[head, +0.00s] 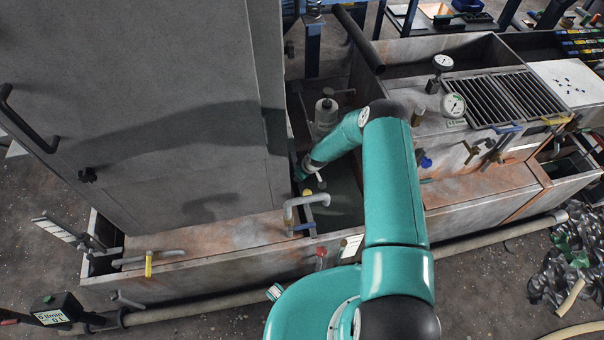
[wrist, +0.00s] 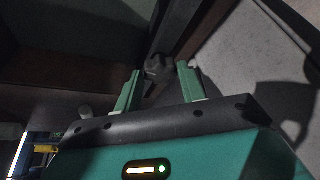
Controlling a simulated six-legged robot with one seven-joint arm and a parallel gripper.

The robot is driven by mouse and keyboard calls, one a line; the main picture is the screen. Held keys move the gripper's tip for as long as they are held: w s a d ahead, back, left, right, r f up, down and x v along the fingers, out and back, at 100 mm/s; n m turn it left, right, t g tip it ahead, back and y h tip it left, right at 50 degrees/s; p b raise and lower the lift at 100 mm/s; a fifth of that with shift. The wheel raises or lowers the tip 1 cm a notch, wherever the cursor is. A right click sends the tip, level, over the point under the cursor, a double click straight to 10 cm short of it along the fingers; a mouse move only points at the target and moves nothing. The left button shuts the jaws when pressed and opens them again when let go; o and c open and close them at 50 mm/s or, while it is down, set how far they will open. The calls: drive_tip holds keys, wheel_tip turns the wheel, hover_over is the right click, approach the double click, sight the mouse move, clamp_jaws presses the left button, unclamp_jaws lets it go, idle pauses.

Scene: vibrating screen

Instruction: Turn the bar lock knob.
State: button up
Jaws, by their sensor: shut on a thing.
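The bar lock knob (wrist: 157,65) is a small dark lobed knob at the upper middle of the wrist view, close to a dark bar (wrist: 178,28). My gripper (wrist: 160,73) has its two green fingers on either side of the knob, shut on it. In the head view my arm reaches left, and its gripper end (head: 302,171) is at the right edge of the tall grey cabinet. There the gripped knob cannot be made out.
Grey bent pipes (head: 305,200) stand just below my gripper. Gauges (head: 453,105) and a grating (head: 500,97) are at the right.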

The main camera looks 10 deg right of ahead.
drive_tip(key=shift+a+m, duration=0.1)
drive_tip(key=shift+m, duration=0.5)
drive_tip(key=shift+h, duration=0.3)
drive_tip(key=o, duration=1)
drive_tip(key=shift+c, duration=0.2)
drive_tip(key=v, duration=1.3)
drive_tip(key=shift+s+r, duration=0.3)
drive_tip(key=shift+s, duration=0.05)
